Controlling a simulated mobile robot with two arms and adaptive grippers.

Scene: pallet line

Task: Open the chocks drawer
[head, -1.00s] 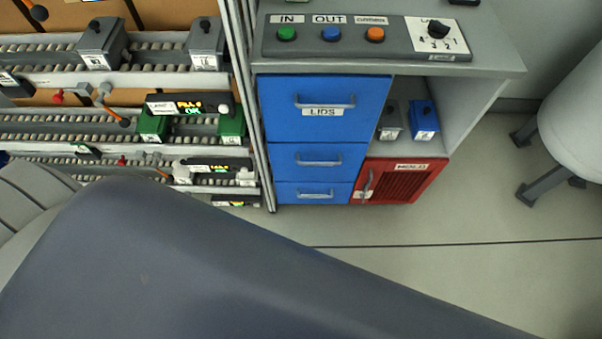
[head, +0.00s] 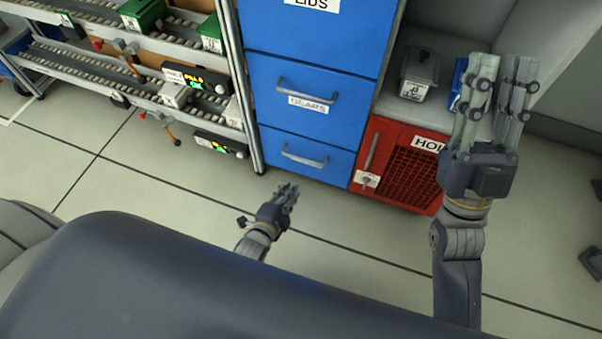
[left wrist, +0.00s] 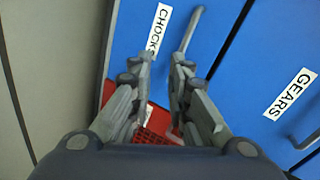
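The chocks drawer (head: 285,158) is the bottom blue drawer of the cabinet and is shut. Its grey bar handle (head: 305,157) shows in the head view. In the left wrist view the CHOCKS label (left wrist: 158,30) and the handle (left wrist: 192,28) are near the fingertips. My left gripper (head: 288,190) is in front of and below this drawer, with nothing between its fingers. In the left wrist view its fingertips (left wrist: 163,60) are apart and short of the handle. My right gripper (head: 503,70) is raised at the right, fingers apart and empty.
The gears drawer (head: 310,100) is directly above, shut. A red HOLD door (head: 405,165) stands right of the drawers. A grey box (head: 418,75) sits on the shelf above it. A roller rack (head: 140,75) stands left. The floor in front is clear.

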